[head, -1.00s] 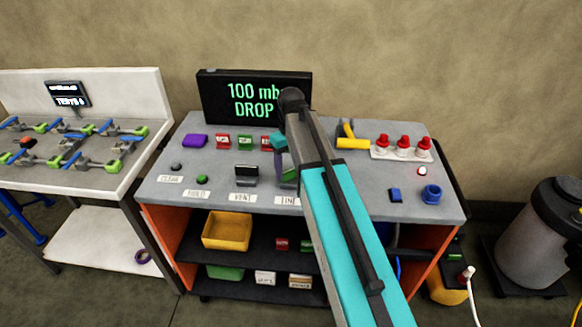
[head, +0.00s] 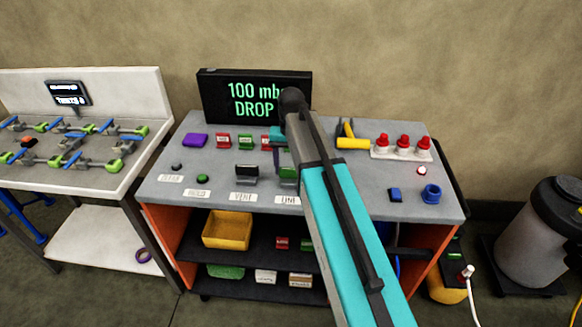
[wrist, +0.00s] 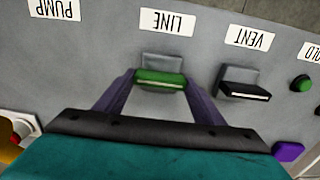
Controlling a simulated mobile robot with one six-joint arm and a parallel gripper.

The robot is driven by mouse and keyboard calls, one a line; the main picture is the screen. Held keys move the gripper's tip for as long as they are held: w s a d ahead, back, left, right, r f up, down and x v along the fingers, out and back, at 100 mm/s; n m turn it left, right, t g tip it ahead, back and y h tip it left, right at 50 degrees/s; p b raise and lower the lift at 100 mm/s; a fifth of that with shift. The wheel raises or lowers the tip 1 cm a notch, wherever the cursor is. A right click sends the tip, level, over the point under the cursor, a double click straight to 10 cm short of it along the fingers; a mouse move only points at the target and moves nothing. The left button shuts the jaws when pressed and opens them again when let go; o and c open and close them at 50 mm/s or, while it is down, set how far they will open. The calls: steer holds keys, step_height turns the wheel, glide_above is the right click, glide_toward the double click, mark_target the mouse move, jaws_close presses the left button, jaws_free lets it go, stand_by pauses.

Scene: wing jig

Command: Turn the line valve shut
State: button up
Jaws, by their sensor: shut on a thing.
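The line valve has a green handle (wrist: 160,78) on a grey block, beside the LINE label (wrist: 168,21) in the wrist view. My gripper (wrist: 159,80) has its two purple fingers on either side of this handle and is shut on it. In the head view the green handle (head: 288,173) shows just left of my arm, which hides part of it and most of my gripper. The display (head: 250,98) reads "100 mb DROP".
The vent valve (head: 246,174) with a dark handle stands left of the line valve. A green button (head: 203,178), a purple block (head: 194,140) and red-capped fittings (head: 403,143) are also on the grey bench top (head: 330,205). A yellow bin (head: 227,230) sits on the shelf below.

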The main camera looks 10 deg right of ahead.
mark_target(291, 170)
stand_by(0.4)
steer(key=o, duration=1.1)
steer(key=shift+a, duration=0.1)
steer(key=shift+c, duration=0.2)
step_height(291, 170, up, 14)
steer(key=p, duration=0.8)
steer(key=shift+p, duration=0.4)
steer(key=shift+s+f, duration=0.1)
steer(key=shift+f, duration=0.1)
